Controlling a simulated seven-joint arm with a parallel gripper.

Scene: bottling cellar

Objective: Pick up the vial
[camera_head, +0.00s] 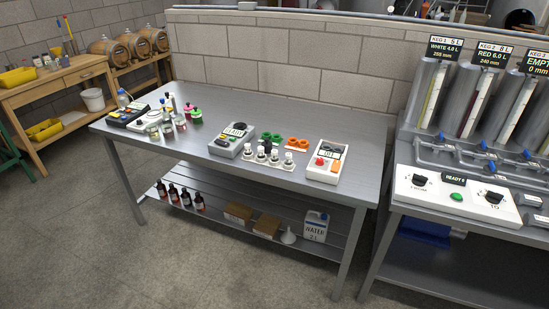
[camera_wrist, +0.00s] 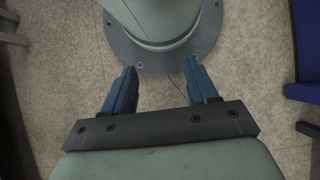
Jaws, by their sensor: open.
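My gripper (camera_wrist: 160,70) shows in the wrist view with its two blue fingers spread apart and nothing between them. It points down toward the floor and my own round base, and it is not visible in the head view. In the head view, several small bottles with white and dark tops, possibly vials (camera_head: 274,158), stand in a white rack (camera_head: 266,168) at the middle of the steel table (camera_head: 250,106). Small jars (camera_head: 167,130) stand farther left. I cannot tell which one is the task's vial. No vial shows in the wrist view.
A scale (camera_head: 127,114) sits at the table's left. A filling station (camera_head: 455,190) stands at right. The table's back strip is clear.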

